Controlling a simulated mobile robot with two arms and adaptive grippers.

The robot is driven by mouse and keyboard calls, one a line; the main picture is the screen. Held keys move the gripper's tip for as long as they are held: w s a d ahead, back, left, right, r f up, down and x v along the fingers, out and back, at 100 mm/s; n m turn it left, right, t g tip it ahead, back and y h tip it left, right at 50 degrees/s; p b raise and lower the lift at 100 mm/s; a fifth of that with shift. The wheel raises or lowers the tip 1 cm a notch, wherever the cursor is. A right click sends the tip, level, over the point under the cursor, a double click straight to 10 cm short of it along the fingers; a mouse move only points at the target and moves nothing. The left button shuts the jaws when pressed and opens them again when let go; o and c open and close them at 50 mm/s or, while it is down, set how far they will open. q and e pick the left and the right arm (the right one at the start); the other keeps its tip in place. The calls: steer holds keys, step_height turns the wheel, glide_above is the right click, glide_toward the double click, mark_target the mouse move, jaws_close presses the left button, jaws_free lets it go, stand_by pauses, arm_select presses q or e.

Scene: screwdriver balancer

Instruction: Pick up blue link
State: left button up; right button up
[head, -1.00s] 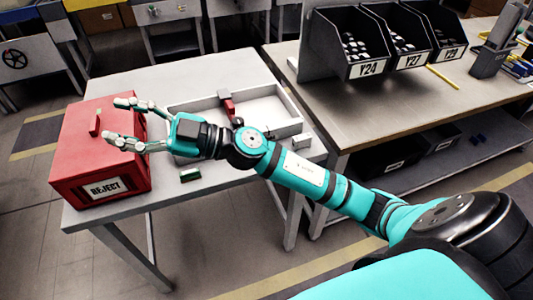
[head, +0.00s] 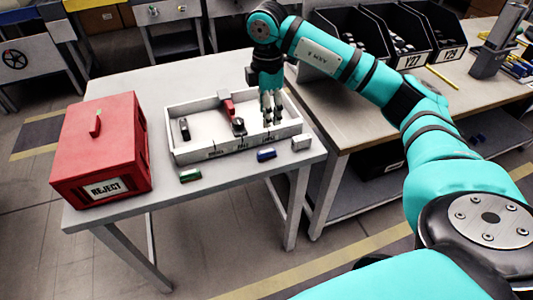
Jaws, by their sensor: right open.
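The blue link (head: 266,155) is a small dark-blue block lying on the white table in front of the tray's front wall, between a green link and a pale grey one. My right gripper (head: 271,121) points down over the right part of the white tray (head: 212,154). It is open, with nothing seen between its fingers. In the picture its fingertips are above the blue link and apart from it. My left gripper is not in view.
The green link (head: 190,175) and the pale grey link (head: 301,143) lie near the table's front edge. The tray holds a red part (head: 228,107) and dark parts. A red reject box (head: 100,150) stands at left. Black bins (head: 400,35) stand on the bench at right.

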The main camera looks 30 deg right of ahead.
glide_above(266, 151)
steer(key=f, duration=0.6)
steer(key=f+p, duration=0.1)
steer(key=f, duration=0.2)
steer(key=shift+d, duration=0.25)
steer(key=shift+a+f+p, duration=0.15)
steer(key=shift+f+p, duration=0.35)
steer(key=shift+f, duration=2.3)
steer(key=shift+c, duration=0.2)
jaws_close()
